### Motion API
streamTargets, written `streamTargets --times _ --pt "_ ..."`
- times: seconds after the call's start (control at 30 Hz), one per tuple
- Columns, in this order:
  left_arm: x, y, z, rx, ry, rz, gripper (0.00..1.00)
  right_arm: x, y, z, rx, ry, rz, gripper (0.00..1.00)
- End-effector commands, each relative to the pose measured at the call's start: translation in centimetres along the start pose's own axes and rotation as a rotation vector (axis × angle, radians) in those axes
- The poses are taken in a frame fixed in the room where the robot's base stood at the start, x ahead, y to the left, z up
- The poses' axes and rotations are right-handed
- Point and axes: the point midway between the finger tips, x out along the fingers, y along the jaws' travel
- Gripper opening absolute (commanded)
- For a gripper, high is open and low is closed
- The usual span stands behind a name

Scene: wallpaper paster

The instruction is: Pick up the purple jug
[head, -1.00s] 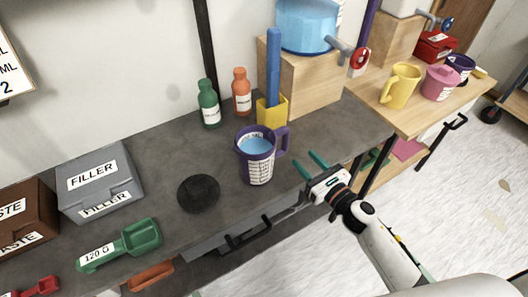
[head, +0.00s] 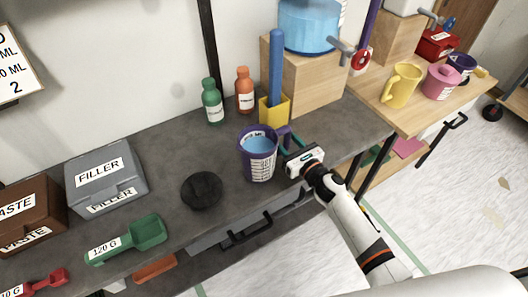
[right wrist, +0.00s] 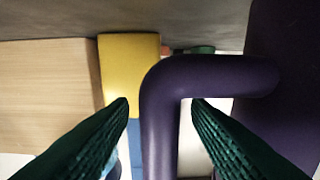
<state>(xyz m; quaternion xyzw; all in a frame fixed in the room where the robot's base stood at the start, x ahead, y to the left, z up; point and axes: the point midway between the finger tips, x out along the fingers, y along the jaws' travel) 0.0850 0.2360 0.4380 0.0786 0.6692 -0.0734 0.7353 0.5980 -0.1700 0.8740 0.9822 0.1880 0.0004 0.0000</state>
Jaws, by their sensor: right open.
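The purple jug (head: 259,160) stands upright on the dark grey counter in the head view, with light blue liquid inside and a white label on its side. Its handle points right, toward my right gripper (head: 288,148). In the right wrist view, the jug's handle (right wrist: 160,120) lies between the two green fingertips of my right gripper (right wrist: 159,108), which is open. The jug's body (right wrist: 285,80) fills the right edge of that view. I cannot tell if either finger touches the handle. My left gripper is not in view.
A yellow holder with a blue stick (head: 274,108), a green bottle (head: 212,102) and an orange bottle (head: 244,90) stand behind the jug. A black disc (head: 202,190) lies to its left. A wooden block (head: 305,85) carries a blue tank. The counter's front edge is close.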

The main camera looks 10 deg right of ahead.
Motion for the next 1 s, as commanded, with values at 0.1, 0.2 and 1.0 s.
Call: streamTargets --times 0.1,0.2,1.0 --pt "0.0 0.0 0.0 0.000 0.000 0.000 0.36 0.0 0.0 0.0 0.000 0.000 0.000 0.28" --pt "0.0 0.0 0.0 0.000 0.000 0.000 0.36 0.0 0.0 0.0 0.000 0.000 0.000 0.11" --pt "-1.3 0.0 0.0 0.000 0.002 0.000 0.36 0.0 0.1 -4.8 -0.005 0.006 -0.003 0.00"
